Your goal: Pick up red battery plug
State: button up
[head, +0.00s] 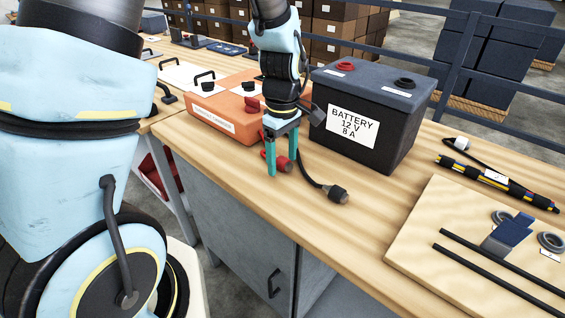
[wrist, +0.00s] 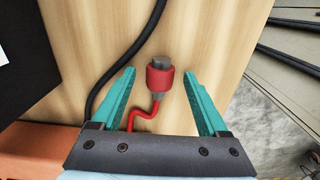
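The red battery plug (wrist: 160,76) lies on the wooden bench top, with a dark grey tip and a short red cable (wrist: 145,117) running back under my gripper. In the head view the plug (head: 284,165) shows partly behind the gripper's fingers. My gripper (head: 282,172) points down at the bench beside the battery, its teal fingers apart. In the wrist view my gripper (wrist: 160,78) is open, with one finger on each side of the plug and clear gaps to both. Whether the fingertips touch the bench cannot be told.
A black battery (head: 368,118) stands right of the gripper. An orange box (head: 225,110) stands behind left. A black plug (head: 337,194) on a black cable lies nearby. A wooden board (head: 430,230) with rods lies at right. The bench's front edge is close.

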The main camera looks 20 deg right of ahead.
grip_shut()
dwell(0.4)
